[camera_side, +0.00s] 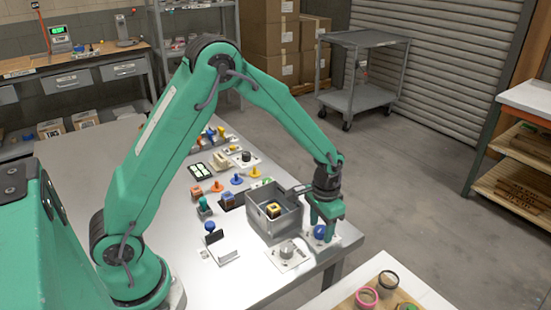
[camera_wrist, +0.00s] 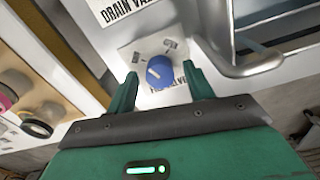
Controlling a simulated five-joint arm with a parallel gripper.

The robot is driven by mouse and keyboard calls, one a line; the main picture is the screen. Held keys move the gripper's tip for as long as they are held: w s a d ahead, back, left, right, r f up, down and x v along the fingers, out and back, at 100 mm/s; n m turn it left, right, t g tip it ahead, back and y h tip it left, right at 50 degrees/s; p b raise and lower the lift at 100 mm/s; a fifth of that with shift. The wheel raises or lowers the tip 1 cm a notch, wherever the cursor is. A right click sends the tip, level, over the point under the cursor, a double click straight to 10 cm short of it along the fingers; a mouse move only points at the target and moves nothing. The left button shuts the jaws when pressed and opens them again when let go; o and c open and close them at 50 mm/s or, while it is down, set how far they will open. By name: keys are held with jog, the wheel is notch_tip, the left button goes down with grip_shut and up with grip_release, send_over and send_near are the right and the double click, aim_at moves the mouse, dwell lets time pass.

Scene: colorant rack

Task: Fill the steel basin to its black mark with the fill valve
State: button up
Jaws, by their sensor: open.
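The steel basin (camera_side: 263,229) stands near the table's front edge, with a yellow-and-dark block (camera_side: 273,210) inside it. I cannot make out the black mark or any water level. The blue valve knob (camera_wrist: 160,72) sits on a white plate just right of the basin; it also shows in the side view (camera_side: 320,232).
A grey knob (camera_side: 287,250) on a white plate stands in front of the basin. A "DRAIN VA…" label (camera_wrist: 125,8) shows in the wrist view. Several coloured pieces (camera_side: 237,179) stand behind the basin.

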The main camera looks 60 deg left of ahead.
aim_at(321, 229)
jog(key=shift+r, duration=0.15)
jog(key=shift+r, duration=3.8)
dwell(4.1)
